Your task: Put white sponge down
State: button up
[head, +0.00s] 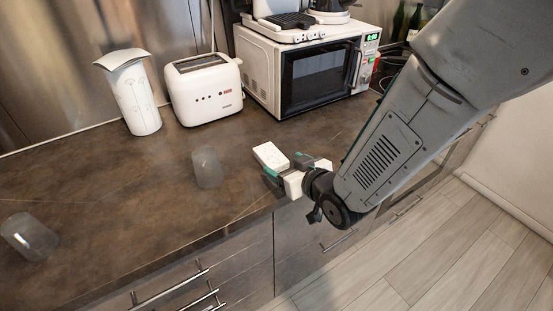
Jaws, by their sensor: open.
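The white sponge (270,156) is a small pale block at the front part of the brown countertop. It appears to rest on the counter, slightly tilted in the picture. My gripper (281,170) reaches in from the right, over the counter's front edge, with its fingers right beside the sponge. The jaws are open. The near end of the sponge is partly overlapped by the gripper, so I cannot tell whether a finger still touches it.
A clear glass (207,167) stands left of the sponge, and another glass (29,236) lies at far left. A white toaster (204,89), a white paper-roll-like container (133,94) and a microwave (311,72) line the back. The counter (120,200) between the glasses is clear.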

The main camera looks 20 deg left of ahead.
jog(key=shift+v, duration=2.2)
jog(key=w+d+r+m+g+h, duration=0.1)
jog(key=d+r+m+h, duration=0.3)
jog(key=d, duration=0.8)
jog(key=d+r+m+g+h, duration=0.15)
jog(key=d+r+h, duration=0.3)
jog(key=d, duration=0.75)
jog(key=s+d+r+m+g+h, duration=0.1)
jog(key=s+d+r+m+g, duration=0.1)
jog(key=s+d, duration=0.4)
jog(key=s+d+r+m+g+h, duration=0.1)
jog(key=s+d+r, duration=0.4)
jog(key=s, duration=0.9)
jog(key=shift+d+r+m+g, duration=0.3)
jog(key=shift+d+m+g, duration=0.45)
jog(key=shift+g, duration=0.4)
jog(key=shift+w, duration=0.1)
